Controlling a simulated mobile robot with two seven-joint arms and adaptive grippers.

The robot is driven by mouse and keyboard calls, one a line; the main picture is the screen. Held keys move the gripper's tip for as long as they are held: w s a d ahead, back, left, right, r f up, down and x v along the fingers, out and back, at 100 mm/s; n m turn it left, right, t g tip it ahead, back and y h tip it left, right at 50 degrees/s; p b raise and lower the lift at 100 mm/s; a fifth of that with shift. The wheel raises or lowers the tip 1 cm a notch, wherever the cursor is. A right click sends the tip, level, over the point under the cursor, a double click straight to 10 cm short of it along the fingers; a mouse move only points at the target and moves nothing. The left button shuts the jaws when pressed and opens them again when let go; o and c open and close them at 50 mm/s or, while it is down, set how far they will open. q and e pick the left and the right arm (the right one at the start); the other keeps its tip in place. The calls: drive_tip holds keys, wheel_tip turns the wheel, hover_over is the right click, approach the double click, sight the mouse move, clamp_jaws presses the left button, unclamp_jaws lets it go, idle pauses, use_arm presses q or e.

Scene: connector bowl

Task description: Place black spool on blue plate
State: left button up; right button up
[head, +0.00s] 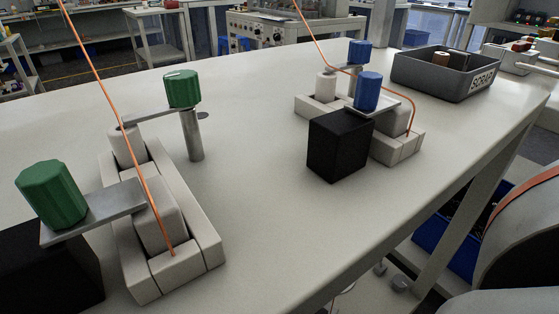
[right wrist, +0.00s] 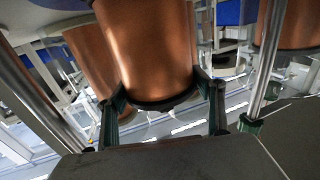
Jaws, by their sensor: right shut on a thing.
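In the right wrist view a copper-coloured cylinder with a black lower rim, like a wound spool (right wrist: 152,45), fills the middle. My right gripper (right wrist: 163,95) is shut on it, with one dark green finger at each side of its lower end. Its upper end is cut off by the frame. Another copper-coloured cylinder (right wrist: 92,58) stands behind it at the left, and a further one (right wrist: 292,25) shows at the upper right. No blue plate can be made out in either view. Neither gripper shows in the head view, and my left gripper is out of sight.
The head view shows a pale table (head: 255,215) with two white block fixtures (head: 205,235), green knobs (head: 182,89), blue knobs (head: 368,91), a black block (head: 340,145) and thin orange cables. A grey scrap bin (head: 440,80) stands at the far right. The table's middle is clear.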

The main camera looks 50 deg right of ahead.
drive_tip(key=shift+w+r, duration=0.2)
drive_tip(key=o, duration=2.1)
drive_tip(key=shift+s+f, duration=0.15)
drive_tip(key=shift+f, duration=0.05)
drive_tip(key=shift+r, duration=0.15)
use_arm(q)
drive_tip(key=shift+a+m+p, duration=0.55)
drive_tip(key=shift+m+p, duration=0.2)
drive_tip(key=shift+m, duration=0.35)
use_arm(e)
drive_tip(key=s, duration=1.2)
drive_tip(key=shift+d, duration=0.2)
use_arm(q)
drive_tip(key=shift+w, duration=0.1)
